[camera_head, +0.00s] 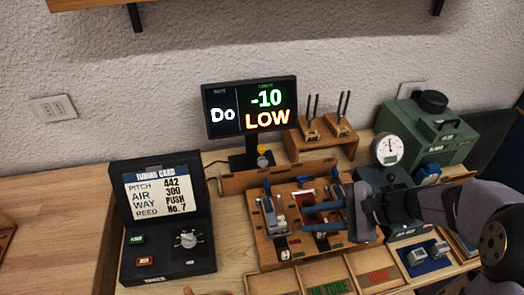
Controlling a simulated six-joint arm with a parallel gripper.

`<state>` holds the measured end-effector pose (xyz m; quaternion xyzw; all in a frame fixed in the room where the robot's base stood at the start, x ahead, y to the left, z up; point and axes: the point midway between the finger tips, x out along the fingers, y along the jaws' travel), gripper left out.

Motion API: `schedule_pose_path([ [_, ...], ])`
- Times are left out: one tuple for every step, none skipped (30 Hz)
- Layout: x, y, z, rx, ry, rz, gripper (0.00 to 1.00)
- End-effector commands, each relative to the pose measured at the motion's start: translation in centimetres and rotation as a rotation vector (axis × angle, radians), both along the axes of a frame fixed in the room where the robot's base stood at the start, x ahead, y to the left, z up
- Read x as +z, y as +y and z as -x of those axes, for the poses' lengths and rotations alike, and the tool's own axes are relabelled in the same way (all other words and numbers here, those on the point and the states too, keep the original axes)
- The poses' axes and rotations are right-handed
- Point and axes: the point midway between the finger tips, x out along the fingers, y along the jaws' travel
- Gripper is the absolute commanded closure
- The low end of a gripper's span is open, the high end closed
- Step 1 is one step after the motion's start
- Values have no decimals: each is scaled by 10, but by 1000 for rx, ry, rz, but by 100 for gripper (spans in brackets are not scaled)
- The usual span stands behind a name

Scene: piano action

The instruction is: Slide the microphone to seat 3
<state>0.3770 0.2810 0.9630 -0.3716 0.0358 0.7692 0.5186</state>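I cannot pick out the microphone with certainty. A small grey and yellow piece (262,158) stands at the back edge of the wooden action block, in front of the display's base, and may be it. The wooden action block (262,248) holds several upright metal and blue parts and a dark red piece. No seat numbers are readable. My gripper (312,216) reaches in from the right over the block. Its two blue fingers look apart, with nothing clearly held between them. The gripper and arm hide the right part of the block.
The display (250,106) reads "Do", "-10" and "LOW". A tuning card case (161,220) stands left, a wooden stand (321,147) behind, a green machine (429,130) with a round gauge (387,149) at right. Trays (300,279) line the front. Bare tabletop (50,235) lies left.

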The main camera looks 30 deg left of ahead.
Motion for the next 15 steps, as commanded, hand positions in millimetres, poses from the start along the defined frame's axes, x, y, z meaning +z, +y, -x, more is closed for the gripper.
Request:
schedule_pose_path([
  [-1, 25, -11, -48, 64, -70, 74],
  [3, 39, -18, -81, 102, -114, 74],
  [9, 56, -27, -121, 152, -173, 74],
  [13, 68, -35, -150, 187, -215, 74],
  [16, 79, -42, -177, 223, -256, 74],
  [22, 92, -50, -210, 266, -310, 74],
  [25, 101, -57, -231, 296, -346, 74],
  [28, 108, -63, -252, 325, -381, 74],
  [32, 117, -70, -276, 360, -423, 74],
  [35, 123, -75, -290, 382, -453, 74],
  [37, 128, -79, -305, 403, -478, 74],
  [41, 133, -85, -321, 426, -509, 74],
  [42, 136, -88, -331, 442, -528, 74],
  [44, 139, -91, -340, 455, -545, 74],
  [46, 142, -94, -348, 468, -563, 74],
])
